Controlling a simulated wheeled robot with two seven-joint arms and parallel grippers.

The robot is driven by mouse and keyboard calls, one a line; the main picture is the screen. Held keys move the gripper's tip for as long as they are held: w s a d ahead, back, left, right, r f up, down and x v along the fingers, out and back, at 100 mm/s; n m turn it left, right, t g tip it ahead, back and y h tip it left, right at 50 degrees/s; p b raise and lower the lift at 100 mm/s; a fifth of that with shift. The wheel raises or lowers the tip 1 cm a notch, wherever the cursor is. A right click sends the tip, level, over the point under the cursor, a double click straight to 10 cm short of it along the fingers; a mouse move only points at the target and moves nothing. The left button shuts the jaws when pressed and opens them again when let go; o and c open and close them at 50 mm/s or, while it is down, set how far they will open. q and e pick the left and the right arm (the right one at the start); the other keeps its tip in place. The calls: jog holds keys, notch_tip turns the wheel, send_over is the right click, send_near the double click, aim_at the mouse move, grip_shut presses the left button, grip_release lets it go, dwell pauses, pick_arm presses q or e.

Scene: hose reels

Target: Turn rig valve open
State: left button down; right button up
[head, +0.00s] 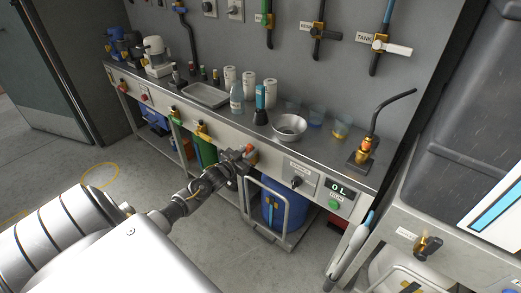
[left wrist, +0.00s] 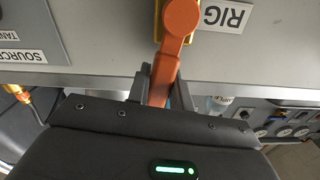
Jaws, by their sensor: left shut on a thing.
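The rig valve is on the front panel of the bench, with an orange lever (left wrist: 180,20) on a yellow body. The RIG label (left wrist: 225,15) beside it appears upside down in the left wrist view. In the head view the orange of the valve (head: 250,149) shows just beyond my left gripper (head: 238,165). My left gripper (left wrist: 160,88) is shut on the lever, its dark fingers on either side of the lever's free end. The lever runs away from the RIG label's line, nearly straight down in the left wrist view. My right gripper is not in view.
The steel bench (head: 225,118) carries a metal bowl (head: 289,127), a tray (head: 207,95), bottles and cups. Other valves (head: 202,130) sit on the same front panel. A blue drum (head: 287,210) stands below. Wall pipes with valves (head: 378,45) hang above. The floor in front is clear.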

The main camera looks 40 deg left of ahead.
pick_arm(q)
jog(key=shift+a+n+p, duration=0.35)
jog(key=shift+a+n, duration=0.3)
jog(key=shift+n, duration=0.35)
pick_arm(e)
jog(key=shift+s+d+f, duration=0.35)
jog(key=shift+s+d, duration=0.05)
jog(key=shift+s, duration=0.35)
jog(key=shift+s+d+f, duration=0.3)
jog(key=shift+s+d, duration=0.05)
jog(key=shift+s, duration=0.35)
pick_arm(q)
jog(key=c, duration=1.2)
grip_release()
jog(key=shift+c, duration=0.2)
jog(key=s, duration=1.1)
jog(key=shift+d, duration=0.2)
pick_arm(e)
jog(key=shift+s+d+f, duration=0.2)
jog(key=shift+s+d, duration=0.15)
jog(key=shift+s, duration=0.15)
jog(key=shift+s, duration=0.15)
